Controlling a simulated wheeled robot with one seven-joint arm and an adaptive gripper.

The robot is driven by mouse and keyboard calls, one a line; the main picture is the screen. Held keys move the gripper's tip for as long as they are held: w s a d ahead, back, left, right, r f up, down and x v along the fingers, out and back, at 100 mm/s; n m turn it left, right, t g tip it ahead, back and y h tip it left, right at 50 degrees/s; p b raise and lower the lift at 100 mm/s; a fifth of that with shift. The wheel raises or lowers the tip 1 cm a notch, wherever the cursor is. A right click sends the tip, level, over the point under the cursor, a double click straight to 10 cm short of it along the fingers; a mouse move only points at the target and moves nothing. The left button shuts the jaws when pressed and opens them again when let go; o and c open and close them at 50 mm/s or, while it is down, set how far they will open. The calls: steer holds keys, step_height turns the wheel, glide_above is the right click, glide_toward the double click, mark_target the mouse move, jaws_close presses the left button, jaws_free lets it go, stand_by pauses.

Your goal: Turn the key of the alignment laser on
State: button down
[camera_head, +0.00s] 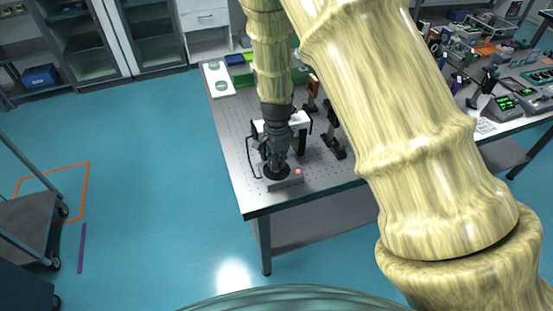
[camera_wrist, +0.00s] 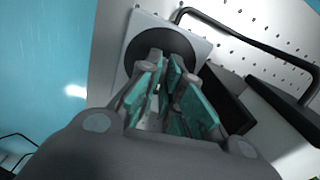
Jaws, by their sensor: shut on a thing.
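The alignment laser's grey box (camera_head: 291,182) sits near the front edge of the optical table, with a lit red lamp (camera_head: 298,171) on its top. A round black disc (camera_wrist: 133,52) on the box's face shows in the wrist view. My gripper (camera_head: 277,170) points down over this disc. In the wrist view its teal-padded fingers (camera_wrist: 168,88) are close together over the disc, shut on the key. The key is mostly hidden between the fingers, so its turn angle cannot be read.
Dark post mounts (camera_head: 333,145) stand to the right on the perforated table (camera_head: 232,115). A second table with instruments (camera_head: 505,105) is at the right. The blue floor at the left is clear near the table.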

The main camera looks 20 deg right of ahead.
steer(key=shift+w+m, duration=0.1)
steer(key=shift+m, duration=0.6)
steer(key=c, duration=1.6)
jaws_free()
step_height(320, 180, up, 12)
